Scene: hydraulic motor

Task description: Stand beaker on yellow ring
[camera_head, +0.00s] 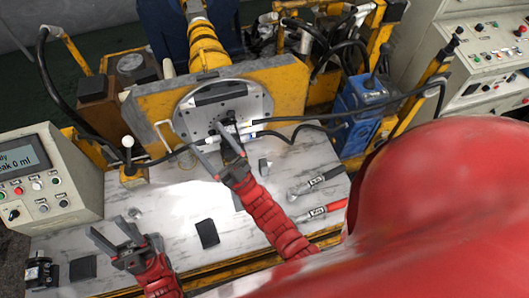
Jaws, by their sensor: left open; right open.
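The pale worktop (165,232) carries dark flat pads (207,233), a small grey block (264,164) and tools with black (319,181) and red (321,211) handles. A control box (42,180) stands left. Black hoses (330,119) cross in front of the yellow motor frame.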

